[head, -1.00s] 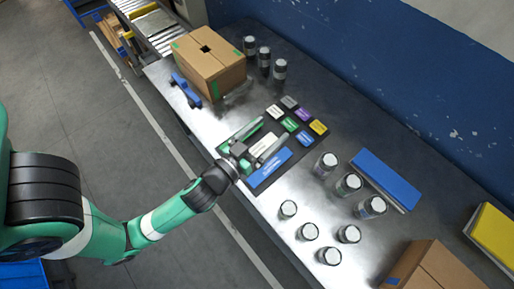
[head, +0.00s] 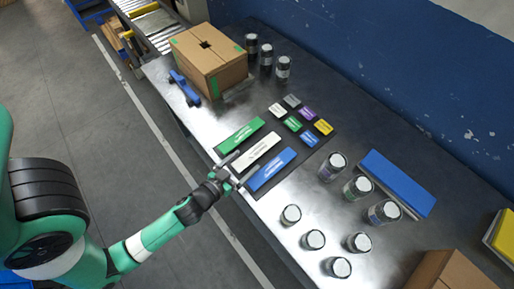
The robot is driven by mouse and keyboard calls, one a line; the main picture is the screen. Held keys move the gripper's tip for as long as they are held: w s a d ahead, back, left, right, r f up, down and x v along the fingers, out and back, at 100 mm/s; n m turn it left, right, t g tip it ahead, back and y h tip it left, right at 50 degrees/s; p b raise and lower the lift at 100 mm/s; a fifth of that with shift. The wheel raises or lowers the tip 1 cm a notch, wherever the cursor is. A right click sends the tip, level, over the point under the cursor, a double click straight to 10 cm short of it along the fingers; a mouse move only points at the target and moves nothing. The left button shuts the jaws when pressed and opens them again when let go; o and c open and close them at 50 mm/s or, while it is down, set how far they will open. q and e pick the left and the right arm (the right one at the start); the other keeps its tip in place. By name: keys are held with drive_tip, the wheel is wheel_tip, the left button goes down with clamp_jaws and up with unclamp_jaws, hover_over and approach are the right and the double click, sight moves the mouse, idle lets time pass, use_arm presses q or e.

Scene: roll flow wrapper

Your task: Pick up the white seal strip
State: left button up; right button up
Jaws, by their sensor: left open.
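The white seal strip (head: 257,152) lies on a dark mat, between a green strip (head: 240,135) and a blue strip (head: 271,169). Its upper right part shows clearly; my gripper is by its lower left end. My left gripper (head: 245,168) is open and empty, with one finger toward the green strip's side and the other toward the blue strip. I cannot tell its height above the mat. My right gripper is not in view.
Several small coloured cards (head: 293,124) lie on the mat beyond the strips. Jars (head: 313,239) stand to the right, near a blue box (head: 398,181). A cardboard box (head: 208,66) and a blue tool (head: 184,88) are at the upper left. Bare tabletop lies between.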

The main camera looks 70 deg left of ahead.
sight(257, 151)
use_arm(q)
drive_tip(key=x, duration=0.2)
drive_tip(key=p+x, duration=0.1)
drive_tip(key=x, duration=0.2)
drive_tip(key=shift+w+a+r, duration=0.1)
drive_tip(key=shift+w+r, duration=0.05)
drive_tip(key=shift+r, duration=0.05)
drive_tip(key=c, duration=1.4)
